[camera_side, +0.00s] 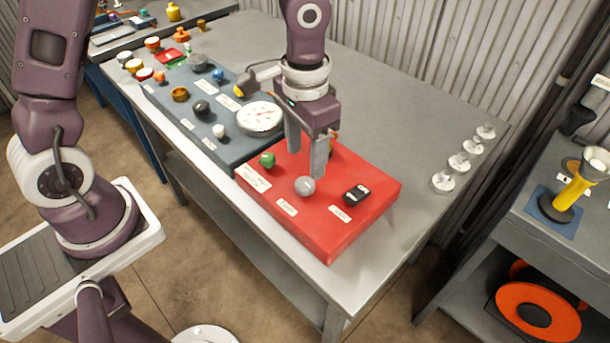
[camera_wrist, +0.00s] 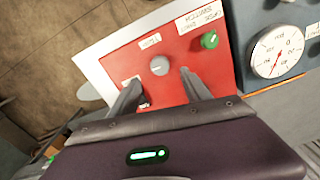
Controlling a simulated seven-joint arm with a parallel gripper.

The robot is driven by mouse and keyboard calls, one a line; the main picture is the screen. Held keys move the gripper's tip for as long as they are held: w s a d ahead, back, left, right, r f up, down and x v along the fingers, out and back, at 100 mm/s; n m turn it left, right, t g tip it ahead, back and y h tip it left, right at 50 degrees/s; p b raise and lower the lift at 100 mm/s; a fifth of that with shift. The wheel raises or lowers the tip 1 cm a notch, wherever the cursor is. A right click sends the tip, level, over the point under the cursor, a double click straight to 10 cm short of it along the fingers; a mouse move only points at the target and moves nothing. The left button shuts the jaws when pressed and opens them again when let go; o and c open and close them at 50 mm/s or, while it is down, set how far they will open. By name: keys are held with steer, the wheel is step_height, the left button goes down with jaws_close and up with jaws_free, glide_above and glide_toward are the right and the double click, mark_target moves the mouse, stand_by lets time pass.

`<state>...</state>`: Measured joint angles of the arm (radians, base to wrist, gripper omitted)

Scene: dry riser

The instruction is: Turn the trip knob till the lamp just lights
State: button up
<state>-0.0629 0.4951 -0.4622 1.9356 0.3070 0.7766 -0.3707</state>
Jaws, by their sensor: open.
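The red box (camera_side: 330,222) carries a green knob (camera_side: 267,160), a grey round knob (camera_side: 304,186) and a black switch or indicator (camera_side: 356,193), each with a white label. The labels are too small to read surely, so I cannot tell which part is the trip knob or the lamp. My gripper (camera_side: 306,165) is open and points down over the box, close behind the grey knob. In the wrist view, the grey knob (camera_wrist: 159,65) lies just past and between my open fingertips (camera_wrist: 161,77). The green knob (camera_wrist: 209,40) is right of them. The black part is mostly hidden by the left finger.
A dark blue panel (camera_side: 228,152) with a round white dial (camera_side: 260,118) and several knobs adjoins the red box. Several clear, round-based items (camera_side: 459,162) stand along the table's right edge. The grey table (camera_side: 405,130) is bare between them and the box.

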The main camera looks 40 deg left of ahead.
mark_target(305, 182)
step_height(305, 182, down, 7)
steer(key=shift+r, duration=0.1)
jaws_close()
stand_by(0.3)
steer(key=shift+r+m, duration=0.1)
steer(key=shift+m, duration=2.7)
